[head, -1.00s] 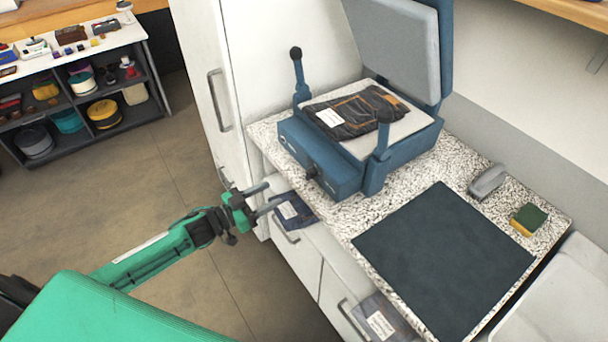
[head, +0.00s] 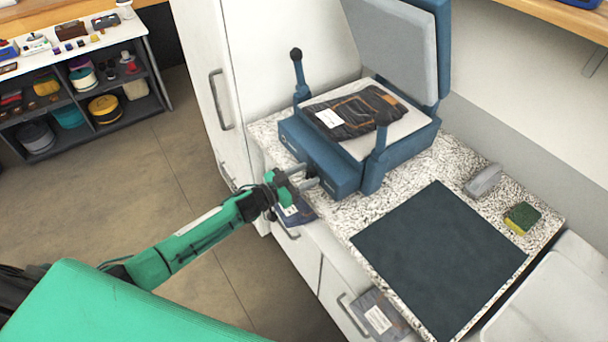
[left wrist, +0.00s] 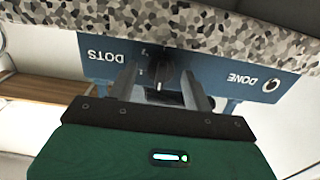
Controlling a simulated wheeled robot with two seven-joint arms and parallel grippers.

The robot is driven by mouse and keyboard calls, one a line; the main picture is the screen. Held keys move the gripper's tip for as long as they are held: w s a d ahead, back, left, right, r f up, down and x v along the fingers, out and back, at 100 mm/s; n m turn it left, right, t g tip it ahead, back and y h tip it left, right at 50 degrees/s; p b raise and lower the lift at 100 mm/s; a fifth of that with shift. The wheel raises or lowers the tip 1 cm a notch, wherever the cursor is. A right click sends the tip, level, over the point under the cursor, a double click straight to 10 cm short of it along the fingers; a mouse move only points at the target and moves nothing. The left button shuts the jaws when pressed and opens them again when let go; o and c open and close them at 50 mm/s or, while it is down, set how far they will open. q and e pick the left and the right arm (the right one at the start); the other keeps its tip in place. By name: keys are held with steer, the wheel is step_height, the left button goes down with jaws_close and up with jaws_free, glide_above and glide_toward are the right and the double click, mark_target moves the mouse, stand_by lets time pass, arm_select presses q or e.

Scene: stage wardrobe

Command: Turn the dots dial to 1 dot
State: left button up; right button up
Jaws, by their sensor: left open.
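The blue press (head: 335,175) stands on the speckled counter with its lid raised. Its front panel shows upside down in the left wrist view (left wrist: 100,70), with a "DOTS" label and a "DONE" label beside a round fitting (left wrist: 270,84). The black dots dial (left wrist: 163,70) sits between them. My left gripper (head: 307,177) is open right in front of the panel. In the left wrist view its two fingers (left wrist: 162,88) stand on either side of the dial, with gaps visible. In the head view the gripper mostly hides the dial. The dial's exact setting is too small to read.
A folded dark garment (head: 355,110) with a white tag lies on the press's platen. A dark mat (head: 440,255), a grey brush-like item (head: 484,180) and a green-yellow sponge (head: 522,217) are on the counter.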

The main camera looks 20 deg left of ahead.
steer(key=shift+d, duration=0.15)
arm_select(q)
steer(key=c, duration=1)
steer(key=shift+o, duration=0.2)
arm_select(e)
steer(key=shift+d, duration=0.25)
arm_select(q)
steer(key=shift+f, duration=0.1)
arm_select(e)
steer(key=shift+f, duration=0.15)
arm_select(q)
steer(key=m+b, duration=0.1)
steer(key=m, duration=0.1)
steer(key=shift+m, duration=0.4)
steer(key=m+b, duration=0.2)
steer(key=m, duration=0.1)
steer(key=shift+f+m, duration=0.1)
steer(key=shift+m, duration=0.2)
steer(key=m+b, duration=0.1)
steer(key=m, duration=0.2)
steer(key=shift+d, duration=0.1)
steer(key=shift+s+m+b, duration=0.1)
steer(key=shift+m+b, duration=0.45)
steer(key=shift+m, duration=0.65)
arm_select(e)
steer(key=shift+a+f, duration=0.1)
steer(key=shift+f, duration=2.3)
